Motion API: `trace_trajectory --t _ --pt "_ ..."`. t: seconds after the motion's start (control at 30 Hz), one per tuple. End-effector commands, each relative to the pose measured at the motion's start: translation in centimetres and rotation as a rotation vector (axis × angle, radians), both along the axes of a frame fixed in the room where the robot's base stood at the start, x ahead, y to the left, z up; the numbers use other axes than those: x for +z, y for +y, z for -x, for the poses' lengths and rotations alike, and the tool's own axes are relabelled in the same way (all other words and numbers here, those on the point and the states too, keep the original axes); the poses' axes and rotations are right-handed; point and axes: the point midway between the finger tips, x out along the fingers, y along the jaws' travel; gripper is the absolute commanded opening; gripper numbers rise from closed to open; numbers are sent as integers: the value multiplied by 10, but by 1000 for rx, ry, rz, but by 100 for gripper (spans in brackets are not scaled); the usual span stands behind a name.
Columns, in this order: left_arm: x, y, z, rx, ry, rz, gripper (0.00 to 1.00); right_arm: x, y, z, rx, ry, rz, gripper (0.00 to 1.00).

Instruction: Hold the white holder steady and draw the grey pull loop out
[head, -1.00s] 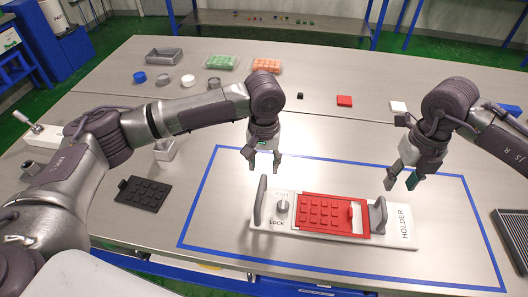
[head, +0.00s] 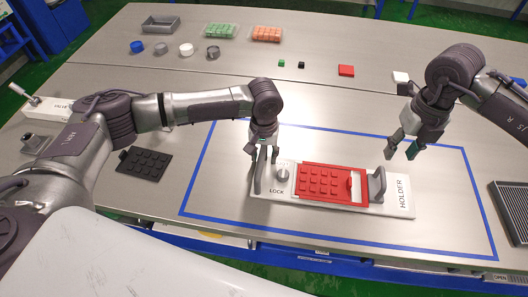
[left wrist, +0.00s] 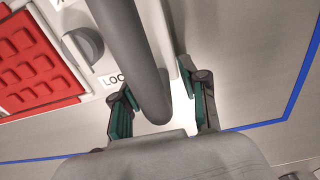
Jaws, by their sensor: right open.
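The white holder (head: 403,198) lies on the table inside a blue outline. It carries a red studded plate (head: 322,181), a lock knob (head: 283,176), a grey upright handle (head: 258,176) at its left end and a grey loop (head: 377,184) at its right end. My left gripper (head: 264,155) is down at the left handle. In the left wrist view its fingers (left wrist: 157,82) stand on either side of the grey bar (left wrist: 130,45), with a gap on the right side. My right gripper (head: 400,152) is open and empty, above and behind the grey loop.
A black studded plate (head: 145,164) lies left of the outline. A dark ribbed tray (head: 510,212) is at the right edge.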

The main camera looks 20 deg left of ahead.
Motion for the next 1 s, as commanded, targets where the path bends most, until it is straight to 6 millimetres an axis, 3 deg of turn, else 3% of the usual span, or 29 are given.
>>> trace_trajectory --t 0.03,0.23,0.6,0.9,1.0 --pt "0 0 0 0 0 0 31 0 0 0 0 0 0 42" --pt "0 0 0 0 0 0 0 0 0 0 0 0 0 42" --pt "1 0 0 1 -1 0 0 1 -1 0 -5 2 -6 39" --pt "1 0 0 1 -1 0 0 21 -26 -4 -130 44 -176 39" --pt "1 0 0 1 -1 0 0 18 -27 -4 -139 47 -194 39"
